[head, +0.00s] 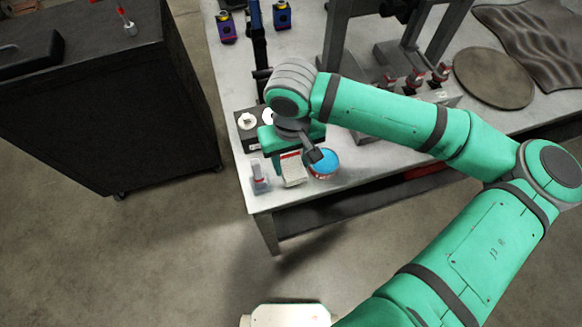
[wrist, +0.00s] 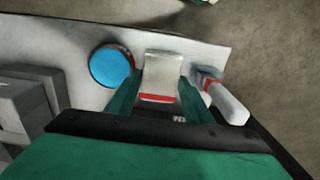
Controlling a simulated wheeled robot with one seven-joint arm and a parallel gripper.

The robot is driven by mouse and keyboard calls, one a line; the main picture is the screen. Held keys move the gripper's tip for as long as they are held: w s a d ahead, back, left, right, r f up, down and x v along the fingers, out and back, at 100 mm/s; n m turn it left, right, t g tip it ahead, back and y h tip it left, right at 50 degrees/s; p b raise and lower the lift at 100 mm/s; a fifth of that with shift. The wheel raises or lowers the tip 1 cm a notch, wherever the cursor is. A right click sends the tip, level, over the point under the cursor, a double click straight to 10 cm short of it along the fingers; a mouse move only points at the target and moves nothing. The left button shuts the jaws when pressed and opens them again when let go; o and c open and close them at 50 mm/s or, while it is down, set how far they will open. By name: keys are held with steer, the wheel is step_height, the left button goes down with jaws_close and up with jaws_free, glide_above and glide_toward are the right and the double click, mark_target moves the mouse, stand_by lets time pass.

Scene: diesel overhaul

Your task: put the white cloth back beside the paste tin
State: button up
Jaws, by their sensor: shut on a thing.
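The white cloth (head: 293,172) is a folded pad with a red stripe at its edge, close to the front left corner of the metal table. In the wrist view the cloth (wrist: 162,72) lies between the two fingers of my gripper (wrist: 161,84), which is shut on it. Whether the cloth touches the table or hangs just above it, I cannot tell. The paste tin (head: 325,161) is round with a blue top and a red side. It stands just right of the cloth in the head view. The tin (wrist: 110,66) is left of the cloth in the wrist view.
A small grey and red bottle-like item (head: 259,178) stands on the cloth's other side, close to a finger. A dark block with white round parts (head: 247,120) is behind. The table's front edge is near. A black cabinet (head: 110,100) stands left across a floor gap.

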mark_target(292, 165)
steer(key=shift+s+d+f, duration=0.1)
steer(key=shift+f, duration=2.2)
steer(key=o, duration=0.8)
steer(key=shift+w+f, duration=0.1)
steer(key=shift+w, duration=0.1)
step_height(292, 165, up, 12)
steer(key=shift+r, duration=0.15)
